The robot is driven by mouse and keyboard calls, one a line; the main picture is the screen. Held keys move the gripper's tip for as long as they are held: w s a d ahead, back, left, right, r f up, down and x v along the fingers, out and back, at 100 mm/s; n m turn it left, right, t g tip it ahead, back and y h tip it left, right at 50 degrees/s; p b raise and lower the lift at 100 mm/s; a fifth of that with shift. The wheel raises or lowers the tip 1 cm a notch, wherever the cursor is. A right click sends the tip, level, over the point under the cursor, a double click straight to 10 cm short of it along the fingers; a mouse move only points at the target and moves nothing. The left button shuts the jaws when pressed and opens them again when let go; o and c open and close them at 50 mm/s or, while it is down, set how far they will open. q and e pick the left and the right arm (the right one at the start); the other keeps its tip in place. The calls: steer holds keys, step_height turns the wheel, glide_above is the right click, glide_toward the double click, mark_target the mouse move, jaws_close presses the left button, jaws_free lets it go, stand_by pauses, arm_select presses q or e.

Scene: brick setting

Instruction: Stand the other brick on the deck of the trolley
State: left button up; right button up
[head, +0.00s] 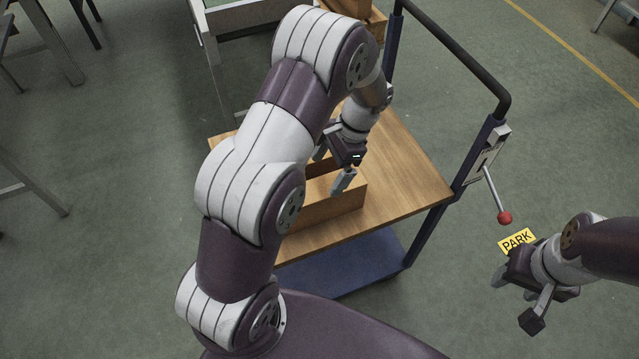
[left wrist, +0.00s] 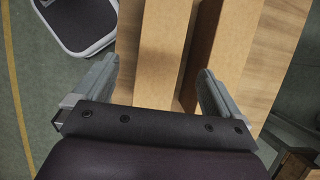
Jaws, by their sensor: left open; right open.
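The trolley has a wooden deck (head: 412,170) with a dark handle frame at its right. Two long tan bricks are side by side over the deck; the near brick (head: 325,210) shows its front face, and the far one is mostly hidden by my left arm. My left gripper (head: 333,168) is open at the bricks. In the left wrist view its fingers lie on either side of one brick (left wrist: 160,50), the right finger overlapping the other brick (left wrist: 226,55); contact cannot be told. My right gripper (head: 516,299) is open and empty, right of the trolley.
A lever with a red knob (head: 504,218) and a yellow PARK sign (head: 516,240) are at the trolley's right side. A wooden box (head: 377,22) stands beyond the deck. A black pad with a pale rim (left wrist: 80,22) is on the floor. Green floor is open at the right.

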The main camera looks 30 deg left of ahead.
arm_select(q)
steer(key=p+v, duration=0.2)
steer(key=shift+r, duration=0.45)
steer(key=s+d+r+n+t+h, duration=0.3)
steer(key=s+r+n, duration=0.5)
steer(key=s, duration=0.5)
steer(key=shift+t, duration=0.9)
arm_select(e)
step_height(320, 180, up, 3)
arm_select(q)
steer(key=shift+w, duration=0.1)
arm_select(e)
steer(key=shift+w, duration=0.1)
